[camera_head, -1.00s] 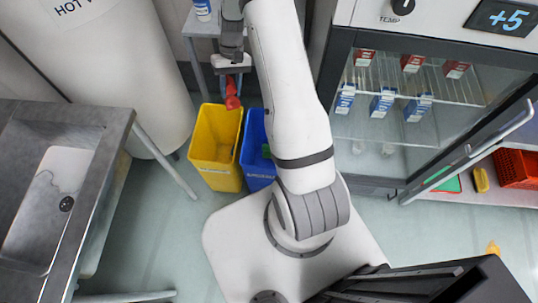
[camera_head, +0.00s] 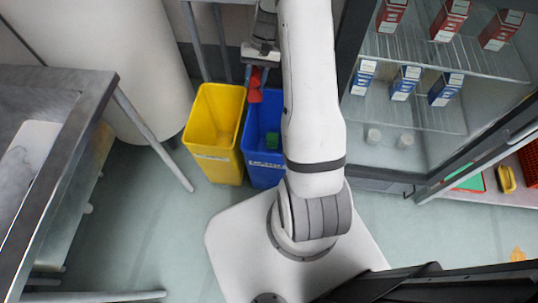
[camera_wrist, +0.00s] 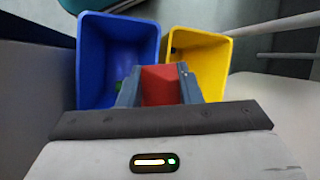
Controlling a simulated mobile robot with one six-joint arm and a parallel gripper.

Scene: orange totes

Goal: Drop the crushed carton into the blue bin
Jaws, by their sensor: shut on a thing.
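My gripper (camera_wrist: 160,92) is shut on a red crushed carton (camera_wrist: 160,84), seen between the two fingers in the wrist view. In the head view the red carton (camera_head: 255,85) hangs below my gripper (camera_head: 258,68), above the back of the bins near where they meet. The blue bin (camera_head: 262,165) stands on the floor, partly hidden behind my arm, with a green item (camera_head: 266,160) inside. In the wrist view the blue bin (camera_wrist: 84,75) is open at the left of the carton, with its inside visible.
A yellow bin (camera_head: 213,135) stands directly left of the blue bin. A metal sink counter (camera_head: 70,130) is at the left and a white tank (camera_head: 120,60) behind it. A glass-fronted fridge (camera_head: 410,110) with several cartons stands at the right, its door open.

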